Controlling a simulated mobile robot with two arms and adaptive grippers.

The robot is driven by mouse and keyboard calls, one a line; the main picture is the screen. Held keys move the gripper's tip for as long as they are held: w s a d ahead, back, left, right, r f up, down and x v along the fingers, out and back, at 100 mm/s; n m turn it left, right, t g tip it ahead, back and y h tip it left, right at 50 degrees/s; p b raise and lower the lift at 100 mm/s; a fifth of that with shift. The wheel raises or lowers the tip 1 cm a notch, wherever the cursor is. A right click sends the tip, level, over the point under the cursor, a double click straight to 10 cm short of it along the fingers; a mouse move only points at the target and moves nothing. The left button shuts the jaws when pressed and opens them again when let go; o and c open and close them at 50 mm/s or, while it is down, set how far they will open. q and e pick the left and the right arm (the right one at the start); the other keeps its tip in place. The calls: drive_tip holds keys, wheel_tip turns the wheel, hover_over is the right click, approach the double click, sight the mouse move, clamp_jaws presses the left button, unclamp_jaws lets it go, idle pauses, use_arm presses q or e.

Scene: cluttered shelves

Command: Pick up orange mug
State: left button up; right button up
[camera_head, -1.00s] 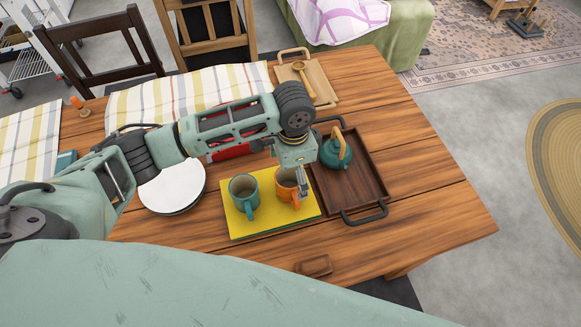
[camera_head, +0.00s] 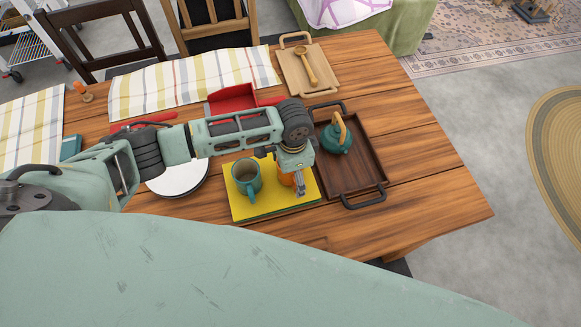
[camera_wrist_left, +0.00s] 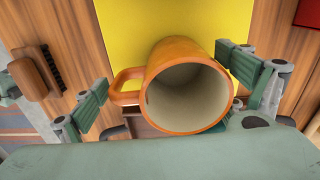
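The orange mug (camera_head: 286,180) stands on the yellow mat (camera_head: 240,208), mostly hidden in the head view behind my left gripper (camera_head: 299,188). In the left wrist view the orange mug (camera_wrist_left: 187,92) shows its open mouth and pale inside, with its handle to the left. My left gripper (camera_wrist_left: 164,84) is open there, with one finger beyond the handle on the left and the other beside the rim on the right. I cannot tell whether the right finger touches the mug. My right gripper is not in view.
A teal mug (camera_head: 246,177) stands just left of the orange mug. A dark wooden tray (camera_head: 362,185) with a teal kettle (camera_head: 336,138) lies to the right. White plates (camera_head: 178,178) lie left, under my arm. A brown brush (camera_wrist_left: 38,74) lies near the mat.

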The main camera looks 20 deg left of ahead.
use_arm(q)
drive_tip(key=c, duration=1.1)
drive_tip(key=shift+r, duration=0.1)
drive_tip(key=shift+c, duration=0.2)
